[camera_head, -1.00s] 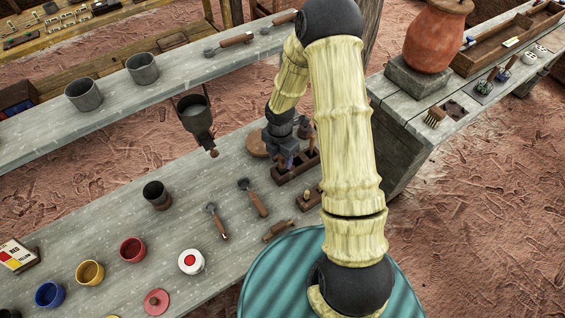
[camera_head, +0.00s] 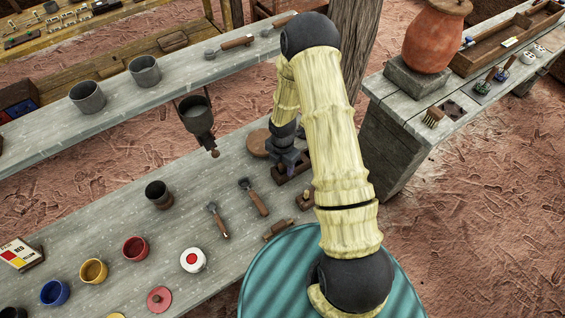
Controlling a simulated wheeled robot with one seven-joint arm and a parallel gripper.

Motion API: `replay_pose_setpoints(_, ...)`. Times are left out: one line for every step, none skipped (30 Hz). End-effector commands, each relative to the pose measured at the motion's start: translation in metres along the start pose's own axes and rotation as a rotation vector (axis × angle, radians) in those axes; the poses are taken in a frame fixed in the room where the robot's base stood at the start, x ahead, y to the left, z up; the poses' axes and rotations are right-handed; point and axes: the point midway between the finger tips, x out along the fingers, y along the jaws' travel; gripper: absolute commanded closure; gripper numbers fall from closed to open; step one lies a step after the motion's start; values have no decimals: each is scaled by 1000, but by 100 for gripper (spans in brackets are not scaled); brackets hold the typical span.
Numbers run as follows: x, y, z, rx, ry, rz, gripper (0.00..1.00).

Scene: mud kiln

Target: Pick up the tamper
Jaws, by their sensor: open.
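My gripper (camera_head: 287,162) is dark and points down over a small brown wooden rack (camera_head: 284,179) on the long grey bench. The jaws are open. The fingertips are at or just above the rack, partly hidden by the wrist; I cannot tell whether they touch anything. I cannot pick out the tamper with certainty; tools in the rack are hidden behind my gripper and arm. A round brown wooden disc (camera_head: 256,142) lies just left of the gripper. Two wood-handled tools (camera_head: 254,197) (camera_head: 218,221) lie in front of it.
A metal funnel-like vessel (camera_head: 199,120) hangs left of my arm. A dark cup (camera_head: 158,194), a white-and-red pot (camera_head: 194,260) and several paint pots (camera_head: 135,248) stand on the bench. A small wooden block (camera_head: 304,200) lies close to my forearm.

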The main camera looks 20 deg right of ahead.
Motion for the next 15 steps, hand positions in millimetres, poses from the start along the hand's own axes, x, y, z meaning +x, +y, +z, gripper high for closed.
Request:
replay_pose_setpoints(0, 0, 0, 0, 0, 0, 49)
replay_pose_setpoints(0, 0, 0, 0, 0, 0, 49)
replay_pose_setpoints(0, 0, 0, 0, 0, 0, 49)
replay_pose_setpoints(0, 0, 0, 0, 0, 0, 49)
replay_pose_setpoints(0, 0, 0, 0, 0, 0, 49)
replay_pose_setpoints(0, 0, 0, 0, 0, 0, 56)
replay_pose_setpoints(0, 0, 0, 0, 0, 0, 62)
replay_pose_setpoints(0, 0, 0, 0, 0, 0, 68)
replay_pose_setpoints(0, 0, 0, 0, 0, 0, 76)
replay_pose_setpoints(0, 0, 0, 0, 0, 0, 82)
replay_pose_setpoints(0, 0, 0, 0, 0, 0, 88)
replay_pose_setpoints(0, 0, 0, 0, 0, 0, 96)
replay_pose_setpoints(0, 0, 0, 0, 0, 0, 97)
replay_pose_setpoints(0, 0, 0, 0, 0, 0, 97)
replay_pose_setpoints(0, 0, 0, 0, 0, 0, 97)
